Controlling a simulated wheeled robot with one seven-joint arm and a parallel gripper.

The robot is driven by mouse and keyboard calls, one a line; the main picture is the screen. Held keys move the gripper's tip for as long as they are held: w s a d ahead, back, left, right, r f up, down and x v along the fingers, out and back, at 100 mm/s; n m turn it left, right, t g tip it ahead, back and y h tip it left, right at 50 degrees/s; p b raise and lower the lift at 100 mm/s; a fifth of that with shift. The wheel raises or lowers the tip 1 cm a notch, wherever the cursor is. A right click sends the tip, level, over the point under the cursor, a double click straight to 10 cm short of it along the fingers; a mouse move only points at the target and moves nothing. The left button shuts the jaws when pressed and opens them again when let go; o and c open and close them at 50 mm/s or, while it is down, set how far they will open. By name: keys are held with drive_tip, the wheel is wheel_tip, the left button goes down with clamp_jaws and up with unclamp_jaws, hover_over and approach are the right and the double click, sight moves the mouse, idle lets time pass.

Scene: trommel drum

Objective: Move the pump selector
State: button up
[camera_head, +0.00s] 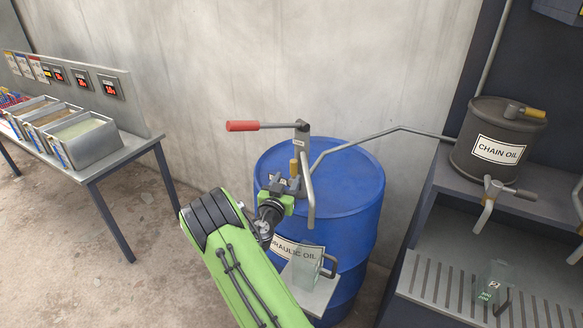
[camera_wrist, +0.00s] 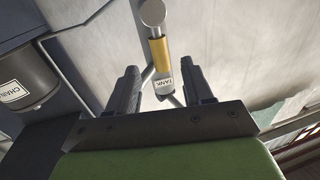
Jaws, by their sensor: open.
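A blue hydraulic oil drum (camera_head: 345,215) stands against the wall. A hand pump (camera_head: 304,150) with a red handle (camera_head: 242,126) rises from its top. The pump selector appears to be the small yellow piece (camera_head: 295,167) low on the pump. My gripper (camera_head: 287,184) is over the drum top, close to the yellow piece.
A clear jug (camera_head: 306,265) sits on a ledge at the drum's front, below the pump spout. A chain oil drum (camera_head: 493,138) stands on the grey bench at right; a pipe (camera_head: 400,128) runs between. A table with trays (camera_head: 85,140) stands at left.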

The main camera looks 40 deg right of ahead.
sight(292, 170)
drive_tip(key=p+x, duration=0.1)
drive_tip(key=x, duration=0.4)
drive_tip(key=shift+c, duration=0.5)
clamp_jaws()
